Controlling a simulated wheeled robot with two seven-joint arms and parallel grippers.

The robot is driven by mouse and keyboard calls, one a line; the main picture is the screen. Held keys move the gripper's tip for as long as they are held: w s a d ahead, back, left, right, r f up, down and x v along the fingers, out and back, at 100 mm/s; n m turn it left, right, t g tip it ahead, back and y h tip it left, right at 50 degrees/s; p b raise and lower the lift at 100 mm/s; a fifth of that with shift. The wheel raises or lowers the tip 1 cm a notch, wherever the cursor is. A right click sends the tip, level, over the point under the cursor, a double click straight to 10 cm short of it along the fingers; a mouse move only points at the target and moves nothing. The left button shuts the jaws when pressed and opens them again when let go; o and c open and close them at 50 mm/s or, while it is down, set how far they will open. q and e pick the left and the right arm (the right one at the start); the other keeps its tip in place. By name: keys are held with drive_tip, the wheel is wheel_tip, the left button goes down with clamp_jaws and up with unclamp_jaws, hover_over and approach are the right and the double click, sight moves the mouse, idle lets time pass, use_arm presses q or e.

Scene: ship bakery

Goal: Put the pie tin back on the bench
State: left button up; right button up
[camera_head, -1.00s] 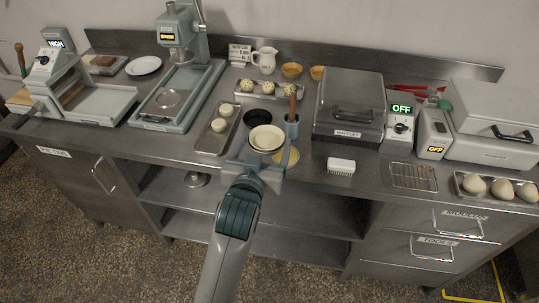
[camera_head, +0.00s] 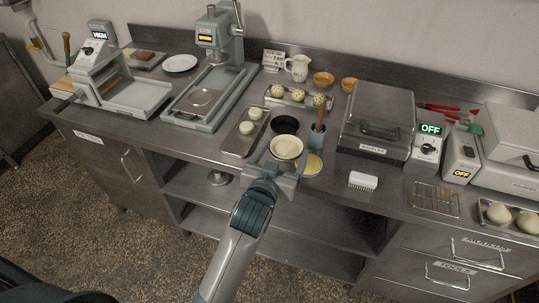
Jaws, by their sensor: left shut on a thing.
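The pie tin (camera_head: 286,147), round and cream-coloured inside, is at the front middle of the bench (camera_head: 225,165) in the head view. My left gripper (camera_head: 275,162) reaches in from below and is shut on the tin's near side. The tin overlaps the bench's front area in the picture; I cannot tell whether it touches the top. My right gripper is not in view.
A black round tin (camera_head: 285,124) lies just behind the pie tin.

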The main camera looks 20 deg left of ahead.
use_arm(q)
drive_tip(key=p, duration=0.2)
hover_over(269, 158)
drive_tip(key=s, duration=0.2)
drive_tip(key=f, duration=0.4)
drive_tip(key=shift+d+f, duration=0.15)
drive_tip(key=shift+d, duration=0.15)
drive_tip(key=shift+f, duration=1.55)
drive_tip(key=shift+f+p, duration=0.3)
drive_tip(key=shift+f, duration=0.15)
drive_tip(key=shift+f, duration=0.1)
drive_tip(key=o, duration=0.7)
drive_tip(key=shift+o, duration=0.2)
